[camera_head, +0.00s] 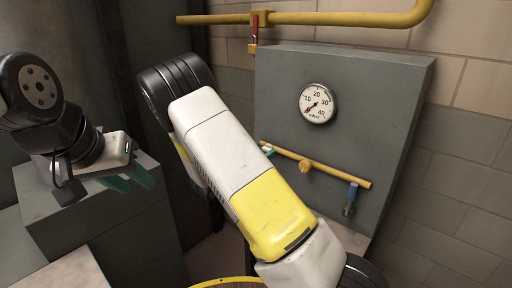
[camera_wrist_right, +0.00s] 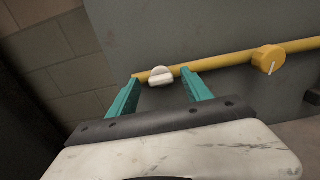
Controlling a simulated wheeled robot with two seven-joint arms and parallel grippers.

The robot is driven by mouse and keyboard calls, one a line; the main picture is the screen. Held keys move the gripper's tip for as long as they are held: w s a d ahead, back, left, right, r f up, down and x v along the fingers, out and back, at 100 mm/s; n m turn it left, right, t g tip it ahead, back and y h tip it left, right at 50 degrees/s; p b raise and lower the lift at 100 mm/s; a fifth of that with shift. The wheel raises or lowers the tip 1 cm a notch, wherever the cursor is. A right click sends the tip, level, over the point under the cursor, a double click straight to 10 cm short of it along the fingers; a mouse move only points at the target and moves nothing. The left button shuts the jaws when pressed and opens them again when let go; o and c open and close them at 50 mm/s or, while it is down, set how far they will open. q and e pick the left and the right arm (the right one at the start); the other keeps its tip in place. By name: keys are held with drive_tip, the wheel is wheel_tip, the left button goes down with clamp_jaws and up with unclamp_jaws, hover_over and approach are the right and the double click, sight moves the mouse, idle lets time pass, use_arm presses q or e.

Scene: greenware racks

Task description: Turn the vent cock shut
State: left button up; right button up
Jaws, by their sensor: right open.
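A white knob (camera_wrist_right: 161,75) sits near the left end of a yellow pipe (camera_wrist_right: 220,61) on a grey panel. Which fitting is the vent cock is not marked. In the right wrist view my right gripper (camera_wrist_right: 163,92) is open, its teal fingers on either side of the white knob. Whether they touch it I cannot tell. In the head view my right arm covers most of that gripper; a bit of white and teal shows at the pipe's left end. My left gripper (camera_head: 128,180) has its teal fingers apart and empty, above a grey block at the left.
A yellow knob (camera_head: 305,167) and a blue-handled valve (camera_head: 350,198) share the low pipe (camera_head: 336,178). A round gauge (camera_head: 318,103) is on the panel (camera_head: 386,110) above. A red lever (camera_head: 255,32) hangs on the upper yellow pipe (camera_head: 340,18). Grey blocks (camera_head: 120,225) stand at left.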

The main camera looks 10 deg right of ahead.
drive_tip(key=shift+x, duration=1.35)
clamp_jaws()
